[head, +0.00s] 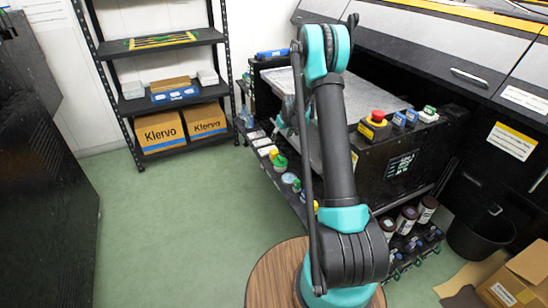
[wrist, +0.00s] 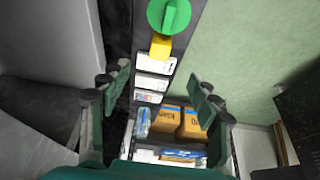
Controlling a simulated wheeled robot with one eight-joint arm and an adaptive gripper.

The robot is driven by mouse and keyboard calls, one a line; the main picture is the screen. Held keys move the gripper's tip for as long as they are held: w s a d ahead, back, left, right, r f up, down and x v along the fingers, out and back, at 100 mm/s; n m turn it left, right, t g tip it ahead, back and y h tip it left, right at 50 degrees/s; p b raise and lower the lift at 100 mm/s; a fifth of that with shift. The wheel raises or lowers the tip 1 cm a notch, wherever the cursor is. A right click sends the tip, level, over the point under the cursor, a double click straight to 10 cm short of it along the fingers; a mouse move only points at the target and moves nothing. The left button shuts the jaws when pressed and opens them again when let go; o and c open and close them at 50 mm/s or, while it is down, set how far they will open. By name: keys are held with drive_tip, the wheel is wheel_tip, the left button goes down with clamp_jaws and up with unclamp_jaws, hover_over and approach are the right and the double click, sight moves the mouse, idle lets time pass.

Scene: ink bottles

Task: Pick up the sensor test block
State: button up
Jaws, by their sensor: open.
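My gripper (wrist: 160,88) is open in the wrist view, with its two green fingers spread apart and nothing between them. Beyond the fingers, a small yellow block (wrist: 160,47) sits on a dark ledge next to a round green knob (wrist: 168,14). I cannot tell for sure that this yellow block is the sensor test block. In the head view, a small yellow piece (head: 273,154) and a green-topped piece (head: 281,164) show on the ledge along the machine's left side. My arm hides part of that ledge and most of the gripper.
A black shelf rack (head: 150,88) with cardboard boxes (head: 160,131) stands at the back left. A red emergency button (head: 377,116) sits on the machine's front block. Dark bottles (head: 407,219) stand low on the right. The green floor (head: 165,220) is clear.

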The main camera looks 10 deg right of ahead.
sight(275, 152)
drive_tip(key=x, duration=1.2)
drive_tip(key=shift+w+f, duration=0.25)
drive_tip(key=shift+w+a+x, duration=0.15)
drive_tip(key=shift+x, duration=1.15)
drive_tip(key=shift+w+a+x, duration=0.1)
drive_tip(key=shift+w+x, duration=0.05)
drive_tip(key=shift+x, duration=1.2)
drive_tip(key=shift+r, duration=0.15)
drive_tip(key=shift+c, duration=0.5)
drive_tip(key=c, duration=1.2)
